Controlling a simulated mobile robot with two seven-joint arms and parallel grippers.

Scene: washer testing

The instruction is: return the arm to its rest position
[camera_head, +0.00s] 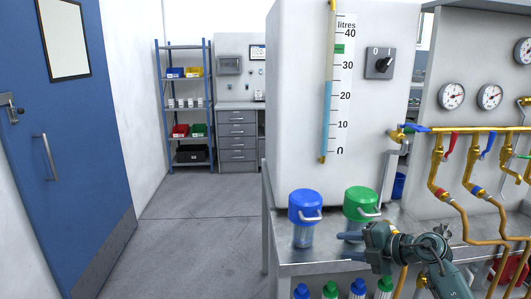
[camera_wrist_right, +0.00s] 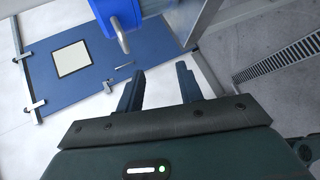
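My right arm comes in from the lower right in the head view. Its gripper (camera_head: 344,248) points left, just in front of the green-lidded container (camera_head: 360,202) and to the right of the blue-lidded container (camera_head: 304,204). In the right wrist view the two fingers of the gripper (camera_wrist_right: 160,88) stand apart with nothing between them. A blue part with a pale handle (camera_wrist_right: 118,18), likely the blue lid, shows beyond the fingers. My left gripper is in neither view.
The containers stand on a grey metal bench (camera_head: 415,222) beside a white tank (camera_head: 290,90) with a litre scale. Yellow pipes and valves (camera_head: 470,130) rise at the right. Several bottles stand below the bench top. Open floor (camera_head: 195,235) lies left, towards a blue door (camera_head: 90,120).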

